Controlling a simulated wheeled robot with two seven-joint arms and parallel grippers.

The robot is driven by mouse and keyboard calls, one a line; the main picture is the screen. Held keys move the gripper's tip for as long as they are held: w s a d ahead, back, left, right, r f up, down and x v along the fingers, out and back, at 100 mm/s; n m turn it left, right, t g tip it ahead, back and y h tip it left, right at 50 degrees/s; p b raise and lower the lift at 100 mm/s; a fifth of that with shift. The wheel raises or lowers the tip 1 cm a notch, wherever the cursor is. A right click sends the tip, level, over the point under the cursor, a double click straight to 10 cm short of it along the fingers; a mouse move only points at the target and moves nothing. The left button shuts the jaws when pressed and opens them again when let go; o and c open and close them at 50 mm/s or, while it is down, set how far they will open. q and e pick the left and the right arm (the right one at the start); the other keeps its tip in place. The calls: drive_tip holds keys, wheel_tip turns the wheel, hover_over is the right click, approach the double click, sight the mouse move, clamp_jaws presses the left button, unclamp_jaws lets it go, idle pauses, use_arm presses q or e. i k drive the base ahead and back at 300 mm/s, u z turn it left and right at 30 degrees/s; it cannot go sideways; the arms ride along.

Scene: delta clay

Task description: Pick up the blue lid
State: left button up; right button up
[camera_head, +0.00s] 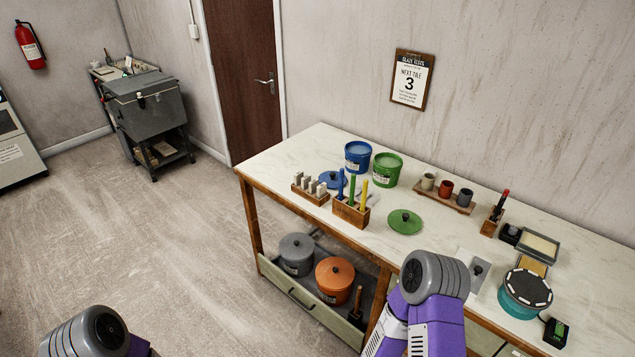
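The blue lid (326,183) lies flat on the white worktable, with a dark knob on top. It sits in front of the open blue bucket (358,156), behind the wooden holder (350,211) with blue, green and yellow handled tools. The holder's tools and a rack of small grey pieces (311,189) hide part of the lid. My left arm shows only at the bottom left and my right arm in front of the table. Neither gripper shows, and both visible arm parts are well apart from the lid.
A green bucket (387,169) stands right of the blue one, and a green lid (405,221) lies in front. Small cups (446,189) stand on a board. Grey (297,254) and orange (335,279) lidded pots sit in the open drawer below. Floor left of the table is clear.

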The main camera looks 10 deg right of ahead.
sight(331, 177)
drive_tip(key=u, duration=0.7)
drive_tip(key=i, duration=1.95)
drive_tip(key=z, duration=1.05)
